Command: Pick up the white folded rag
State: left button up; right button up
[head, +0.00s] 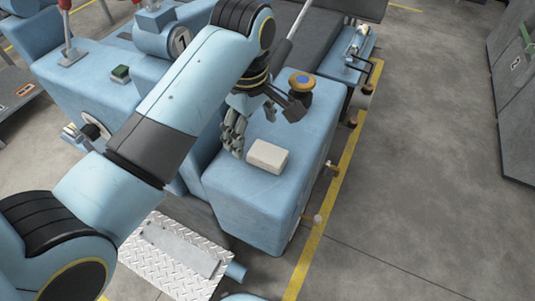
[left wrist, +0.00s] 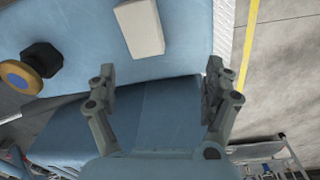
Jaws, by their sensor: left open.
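The white folded rag (head: 267,156) lies flat as a small block on top of the light blue machine housing (head: 245,205). In the left wrist view the rag (left wrist: 138,27) is at the top, beyond the fingertips and a little left of centre. My left gripper (head: 252,124) is above the housing, just behind the rag in the head view. In the left wrist view my left gripper (left wrist: 161,82) has its fingers spread wide with nothing between them. It is apart from the rag. My right gripper is in neither view.
A black knob with a yellow and blue cap (head: 301,81) stands close to my left gripper; it also shows in the left wrist view (left wrist: 18,76). A metal tread plate (head: 180,258) is at the front. Small handles stick out of the housing's right side. Floor right of the yellow line is open.

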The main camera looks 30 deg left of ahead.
aim_at(270, 153)
pick_arm(q)
jog(key=w+f+n, duration=0.1)
jog(key=f, duration=0.2)
jog(key=w+d+f+n, duration=0.1)
jog(key=f, duration=0.2)
jog(key=w+d+f+n, duration=0.1)
jog(key=f, duration=0.3)
jog(key=shift+w+g, duration=0.15)
jog(key=shift+g, duration=0.15)
jog(key=shift+f, duration=0.15)
jog(key=c, duration=1.3)
jog(key=shift+o, duration=0.2)
